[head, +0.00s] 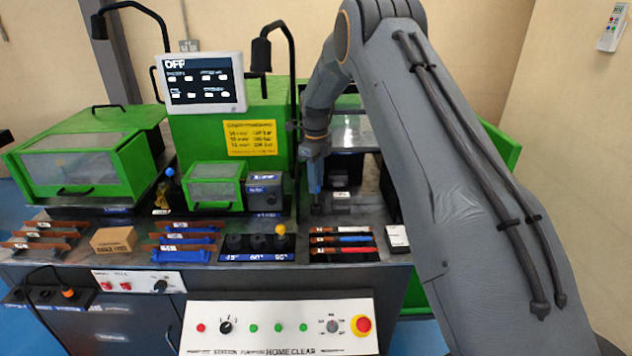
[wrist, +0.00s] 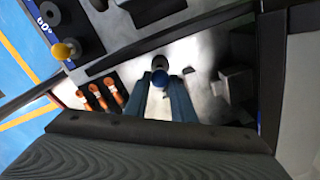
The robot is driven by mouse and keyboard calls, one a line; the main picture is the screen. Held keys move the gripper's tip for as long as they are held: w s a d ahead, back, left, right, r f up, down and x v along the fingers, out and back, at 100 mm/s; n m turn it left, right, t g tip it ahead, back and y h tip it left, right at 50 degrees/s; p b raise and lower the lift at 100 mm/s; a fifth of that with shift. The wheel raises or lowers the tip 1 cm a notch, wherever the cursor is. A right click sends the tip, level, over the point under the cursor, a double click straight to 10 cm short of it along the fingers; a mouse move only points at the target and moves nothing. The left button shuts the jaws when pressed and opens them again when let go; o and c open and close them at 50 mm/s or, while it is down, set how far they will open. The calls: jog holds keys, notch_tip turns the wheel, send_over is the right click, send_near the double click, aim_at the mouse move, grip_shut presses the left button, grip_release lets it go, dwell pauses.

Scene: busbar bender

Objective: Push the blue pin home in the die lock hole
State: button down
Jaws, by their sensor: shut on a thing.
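In the head view my gripper (head: 315,188) points down over the open bay right of the green machine, and the pin cannot be made out there. The die lock hole is hidden, and I cannot tell how deep the pin sits.
A yellow-knobbed piece (head: 281,230) stands in the die rack (head: 256,258). Red, blue and white-ended bars (head: 342,240) lie in front of the bay. Another blue knob (head: 170,172) stands left of the machine. Dark blocks (wrist: 235,85) lie right of my fingers.

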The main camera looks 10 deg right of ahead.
jog(key=shift+f+b, duration=0.85)
jog(key=shift+f, duration=0.95)
jog(key=c, duration=1.4)
grip_release()
jog(key=shift+r+b, duration=1.15)
jog(key=shift+r, duration=2.7)
